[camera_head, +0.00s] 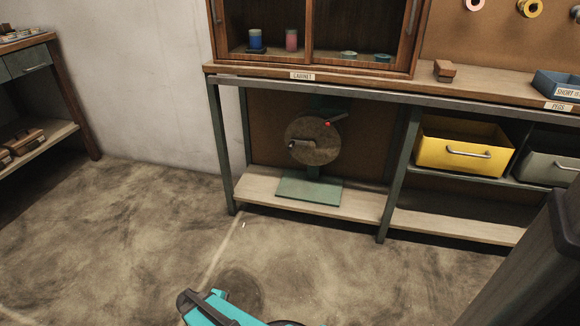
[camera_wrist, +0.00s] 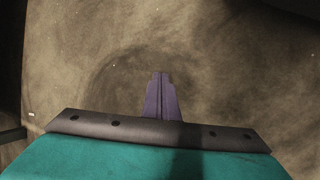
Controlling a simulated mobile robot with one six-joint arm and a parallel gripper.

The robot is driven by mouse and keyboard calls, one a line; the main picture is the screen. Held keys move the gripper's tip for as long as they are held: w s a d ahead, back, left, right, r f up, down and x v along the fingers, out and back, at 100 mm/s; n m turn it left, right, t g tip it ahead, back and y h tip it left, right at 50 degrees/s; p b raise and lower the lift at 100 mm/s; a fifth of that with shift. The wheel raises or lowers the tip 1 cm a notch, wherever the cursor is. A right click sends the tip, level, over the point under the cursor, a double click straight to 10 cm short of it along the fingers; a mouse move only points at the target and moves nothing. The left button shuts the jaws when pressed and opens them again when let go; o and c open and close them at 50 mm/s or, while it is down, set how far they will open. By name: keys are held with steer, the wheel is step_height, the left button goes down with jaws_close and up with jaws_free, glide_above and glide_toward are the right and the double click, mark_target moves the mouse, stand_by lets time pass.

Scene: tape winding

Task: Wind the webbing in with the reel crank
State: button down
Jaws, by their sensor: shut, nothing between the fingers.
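The reel (camera_head: 318,150) is a round brownish disc on a green stand (camera_head: 310,188), upright on the lower shelf under the workbench. A crank (camera_head: 298,144) with a dark handle shows on the left part of its face. A dark lever with a red spot (camera_head: 327,124) is at its upper right. I cannot make out a separate strip of webbing. My gripper (camera_wrist: 161,76) shows in the wrist view with its purple fingers together, empty, over bare floor. It is well apart from the reel.
Bench legs (camera_head: 398,180) stand on both sides of the reel's bay. A yellow bin (camera_head: 440,150) and a grey bin (camera_head: 552,157) sit to the right. A glass-fronted cabinet (camera_head: 310,67) stands above on the bench. The floor (camera_head: 130,230) in front is clear.

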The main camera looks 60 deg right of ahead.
steer(key=w+d+r+n+h, duration=0.1)
steer(key=w+d+r+h, duration=0.1)
steer(key=d, duration=0.5)
steer(key=w+d+r+n+h, duration=0.1)
steer(key=w+d+r+h, duration=0.1)
steer(key=d, duration=0.5)
steer(key=n+t+h, duration=0.9)
steer(key=n+h, duration=0.1)
steer(key=n, duration=0.7)
glide_toward(292, 152)
steer(key=v, duration=0.4)
steer(key=shift+a+f, duration=0.1)
steer(key=shift+f, duration=0.05)
steer(key=b+x, duration=0.3)
steer(key=x, duration=0.7)
steer(key=shift+a+r+b, duration=0.1)
steer(key=shift+r+b, duration=0.75)
steer(key=shift+r, duration=1.35)
steer(key=shift+r, duration=0.1)
